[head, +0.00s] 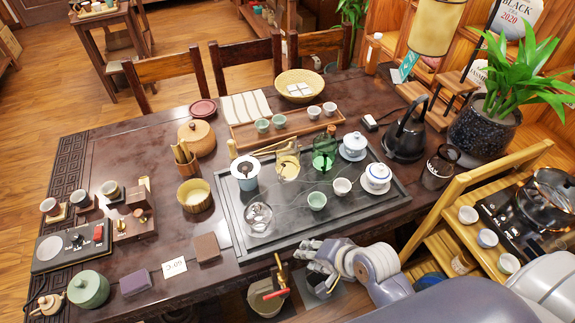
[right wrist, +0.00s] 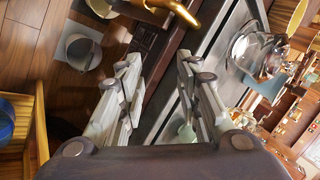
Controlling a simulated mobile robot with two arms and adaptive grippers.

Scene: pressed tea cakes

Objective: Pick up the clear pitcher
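A clear glass vessel (head: 258,218) stands at the front left of the dark tea tray (head: 232,225); it looks empty. Another glass pitcher (head: 287,166) with yellowish contents stands farther back on the tray. I cannot tell for sure which is the clear pitcher. Clear glass (right wrist: 244,48) also shows right of the fingers in the right wrist view. My right gripper (head: 311,262) is at the table's front edge, to the right of and nearer than the front vessel. In the right wrist view, my right gripper (right wrist: 158,65) is open and empty. My left gripper is out of view.
A green glass pot (head: 324,152), a small celadon cup (head: 317,201) and a white lidded bowl (head: 376,178) share the tray. A brown block (head: 206,247) lies left of it. A bin with a red-handled tool (head: 268,297) stands below the table edge.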

